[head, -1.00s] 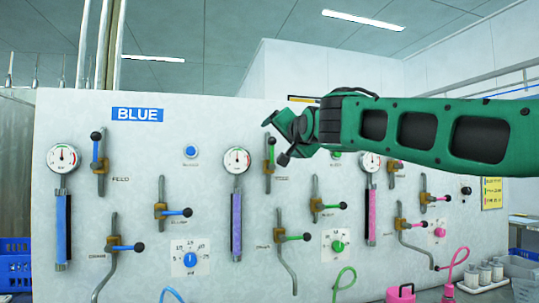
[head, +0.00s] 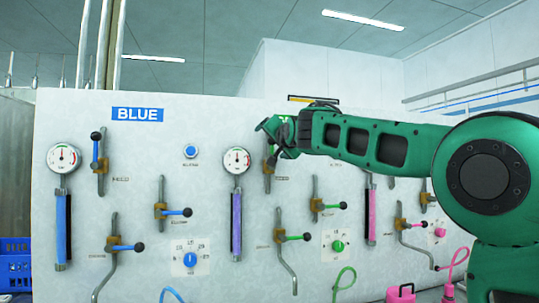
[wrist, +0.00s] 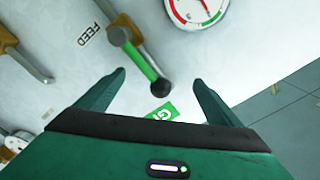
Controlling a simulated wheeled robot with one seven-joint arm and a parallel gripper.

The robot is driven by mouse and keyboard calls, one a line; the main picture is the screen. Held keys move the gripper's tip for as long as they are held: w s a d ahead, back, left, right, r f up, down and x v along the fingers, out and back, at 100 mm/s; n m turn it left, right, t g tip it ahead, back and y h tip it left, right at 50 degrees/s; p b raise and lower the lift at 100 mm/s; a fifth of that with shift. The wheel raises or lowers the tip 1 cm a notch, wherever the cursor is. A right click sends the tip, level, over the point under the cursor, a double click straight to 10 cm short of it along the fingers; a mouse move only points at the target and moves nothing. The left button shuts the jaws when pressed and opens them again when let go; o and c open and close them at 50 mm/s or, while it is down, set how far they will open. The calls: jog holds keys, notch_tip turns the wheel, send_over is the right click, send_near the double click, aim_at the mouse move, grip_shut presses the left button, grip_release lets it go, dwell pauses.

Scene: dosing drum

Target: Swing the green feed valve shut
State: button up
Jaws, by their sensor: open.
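The green feed valve (head: 268,168) is on the panel, right of the middle gauge. In the head view my gripper (head: 269,135) covers most of its lever. In the wrist view the green lever (wrist: 142,62) shows with its black knob, beside a FEED label (wrist: 88,35). My gripper (wrist: 158,80) is open. The knob end of the lever shows between the two fingertips, with a gap on either side. I cannot tell whether a finger touches it.
The middle gauge (head: 237,161) is close left of my gripper. A blue-levered feed valve (head: 98,150) stands farther left. Other green levers (head: 330,206) are below and to the right. A pink hose (head: 455,265) is at lower right.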

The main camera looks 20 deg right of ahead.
jog(key=shift+d, duration=0.1)
dwell(0.5)
jog(key=shift+d+f, duration=0.3)
jog(key=shift+f, duration=0.05)
jog(key=shift+d, duration=0.15)
jog(key=shift+d+f, duration=0.15)
jog(key=shift+d, duration=0.85)
jog(key=shift+d, duration=0.15)
